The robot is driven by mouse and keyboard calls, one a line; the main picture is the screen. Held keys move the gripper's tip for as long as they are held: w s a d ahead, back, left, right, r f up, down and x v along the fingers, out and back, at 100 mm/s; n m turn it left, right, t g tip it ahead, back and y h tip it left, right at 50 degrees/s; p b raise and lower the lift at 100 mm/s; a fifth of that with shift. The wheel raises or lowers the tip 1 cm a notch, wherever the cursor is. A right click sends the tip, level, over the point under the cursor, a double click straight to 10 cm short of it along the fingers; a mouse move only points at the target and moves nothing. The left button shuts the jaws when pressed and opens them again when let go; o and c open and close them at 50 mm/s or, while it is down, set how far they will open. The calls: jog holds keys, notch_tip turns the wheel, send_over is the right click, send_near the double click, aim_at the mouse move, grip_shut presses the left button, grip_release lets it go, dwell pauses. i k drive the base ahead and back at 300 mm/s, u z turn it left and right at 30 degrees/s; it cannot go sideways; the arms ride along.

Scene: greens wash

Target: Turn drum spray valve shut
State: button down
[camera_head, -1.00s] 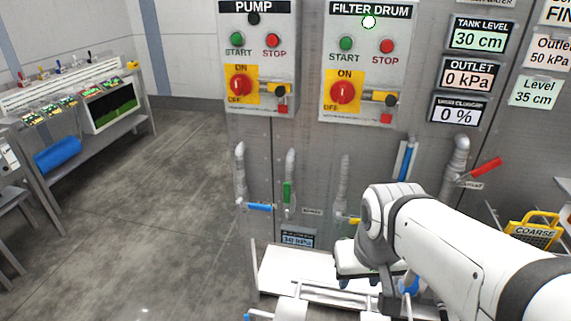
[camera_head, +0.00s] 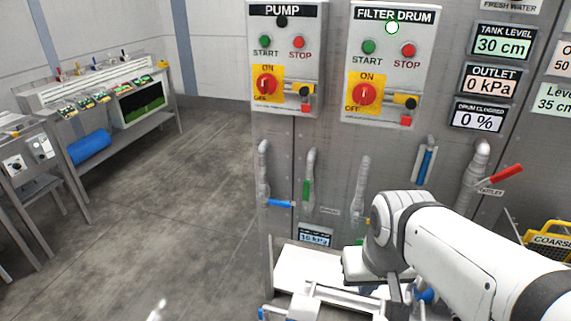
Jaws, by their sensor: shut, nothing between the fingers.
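Several pipes with valve handles stand along the grey panel in the head view. One has a blue handle (camera_head: 281,203) lying level, and one a green handle (camera_head: 307,190) hanging upright along its pipe. Another pipe (camera_head: 361,185) has a yellow handle (camera_head: 366,222), mostly hidden by my arm. A blue handle (camera_head: 426,165) stands upright at the right, and a red handle (camera_head: 505,178) slants up. The valve labels are too small to tell which is the drum spray valve. My arm reaches in from the right; its wrist covers the area below the yellow handle, and my gripper's fingers do not show.
The PUMP box (camera_head: 287,60) and FILTER DRUM box (camera_head: 391,70) are above; the latter has a lit white lamp. Displays read 30 cm, 0 kPa and 0 %. A yellow COARSE basket (camera_head: 552,238) is at the right. A bench (camera_head: 150,125) stands left, with open floor between.

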aim_at(306, 183)
jog(key=u, duration=0.65)
jog(key=k, duration=0.95)
jog(key=u, duration=0.35)
jog(key=i, duration=1.4)
jog(key=z, duration=0.8)
jog(key=i, duration=0.4)
jog(key=z, duration=0.25)
